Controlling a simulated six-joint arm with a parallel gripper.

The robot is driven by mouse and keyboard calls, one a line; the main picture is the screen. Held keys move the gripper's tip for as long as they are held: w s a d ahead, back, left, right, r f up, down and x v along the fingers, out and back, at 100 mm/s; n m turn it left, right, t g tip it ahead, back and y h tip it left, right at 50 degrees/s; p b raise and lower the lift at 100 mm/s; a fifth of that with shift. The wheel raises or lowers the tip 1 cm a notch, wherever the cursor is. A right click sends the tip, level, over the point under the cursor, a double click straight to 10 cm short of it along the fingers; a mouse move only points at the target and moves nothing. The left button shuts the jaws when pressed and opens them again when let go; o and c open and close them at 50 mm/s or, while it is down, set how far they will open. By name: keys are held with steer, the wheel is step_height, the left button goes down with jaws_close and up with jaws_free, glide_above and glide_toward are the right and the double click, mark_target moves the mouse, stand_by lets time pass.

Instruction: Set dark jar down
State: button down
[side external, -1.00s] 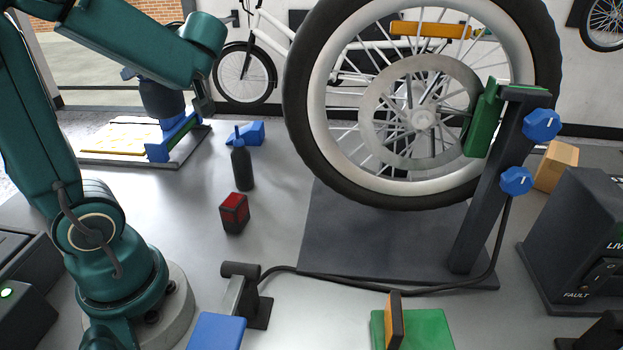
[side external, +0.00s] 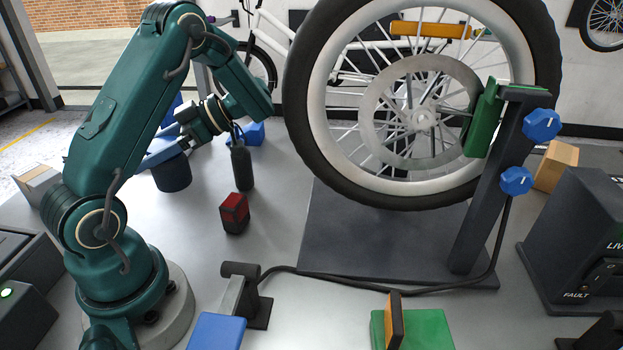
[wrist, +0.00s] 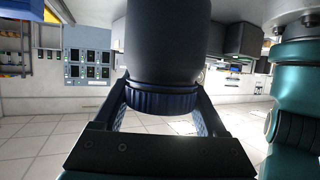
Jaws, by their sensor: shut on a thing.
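The dark jar (side external: 172,176) is a dark blue-grey cylinder on the left side of the bench, low at the bench surface. It looks upright. I cannot tell for certain whether its base touches the bench. My gripper (side external: 165,152) is shut on the jar's upper part. In the wrist view the jar (wrist: 166,45) fills the upper middle, with a ribbed blue band (wrist: 165,99) near its end. The two fingers of my gripper (wrist: 162,112) stand on either side of it. The jar's base is out of the wrist view.
A dark bottle (side external: 242,168), a red and black box (side external: 234,212) and a blue object (side external: 256,132) stand to the jar's right. A bicycle wheel (side external: 300,110) on a dark stand base (side external: 370,240) fills the right. Clear bench lies between the jar and the red box.

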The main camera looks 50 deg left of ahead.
mark_target(162, 185)
steer(key=shift+f, duration=3.2)
steer(key=shift+f, duration=0.45)
jaws_free()
steer(key=shift+w, duration=0.1)
